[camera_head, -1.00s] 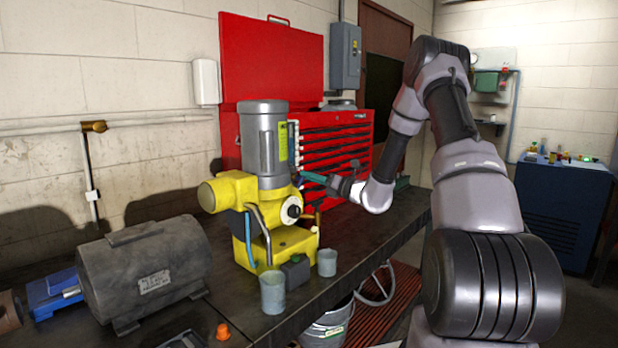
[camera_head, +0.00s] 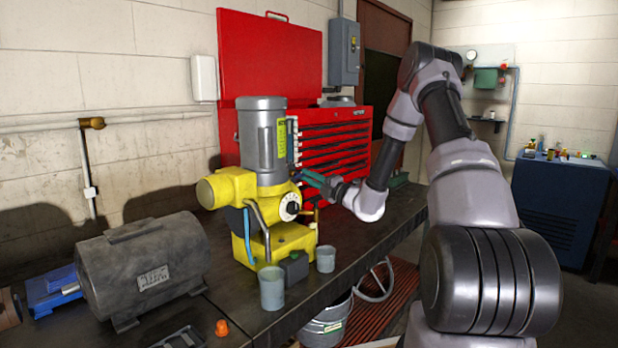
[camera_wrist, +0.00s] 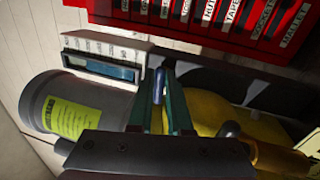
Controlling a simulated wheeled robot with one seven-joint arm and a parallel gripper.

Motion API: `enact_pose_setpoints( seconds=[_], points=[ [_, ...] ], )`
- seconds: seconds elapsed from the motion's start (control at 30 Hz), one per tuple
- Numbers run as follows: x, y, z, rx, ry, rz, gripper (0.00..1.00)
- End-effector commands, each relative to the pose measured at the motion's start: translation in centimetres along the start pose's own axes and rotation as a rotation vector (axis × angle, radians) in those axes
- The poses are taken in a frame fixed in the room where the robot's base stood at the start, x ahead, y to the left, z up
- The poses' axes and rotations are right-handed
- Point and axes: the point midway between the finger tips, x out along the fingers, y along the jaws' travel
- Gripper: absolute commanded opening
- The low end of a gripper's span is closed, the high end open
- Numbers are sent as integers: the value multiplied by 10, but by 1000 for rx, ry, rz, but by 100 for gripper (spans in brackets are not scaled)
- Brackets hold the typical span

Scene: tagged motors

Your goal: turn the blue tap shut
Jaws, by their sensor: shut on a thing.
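The blue tap handle (camera_wrist: 158,86) shows as a narrow blue bar between the two green fingers of my gripper (camera_wrist: 159,100) in the wrist view. My gripper is shut on it. In the head view, my gripper (camera_head: 308,180) reaches from the right to the right side of the yellow pump (camera_head: 265,245), below its grey upright motor (camera_head: 262,140). There the tap is mostly hidden by the fingers and too small to read. The grey motor, with its yellow-green label, also shows at the left in the wrist view (camera_wrist: 95,105).
A red tool chest (camera_head: 335,150) stands behind the pump. Two grey cups (camera_head: 271,290) and a small dark box (camera_head: 294,267) stand before it. A grey motor (camera_head: 150,265) lies at left. A bucket (camera_head: 325,325) is below the bench edge. The bench right of the pump is clear.

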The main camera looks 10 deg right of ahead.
Motion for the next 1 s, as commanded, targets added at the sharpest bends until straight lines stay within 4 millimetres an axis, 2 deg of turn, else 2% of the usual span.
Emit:
enact_pose_setpoints(
  seconds=[0.27, 0.73, 0.77, 0.8, 0.83, 1.0],
  points=[
    [-1, -2, 1, 77, -18, -2, 0],
    [-2, -3, 1, 89, -21, -3, 0],
    [-2, -3, 1, 89, -21, -3, 21],
    [-2, -3, 1, 89, -21, -3, 36],
    [-2, -3, 1, 89, -21, -3, 47],
    [-1, -2, 0, 88, -19, -2, 47]
  ],
)
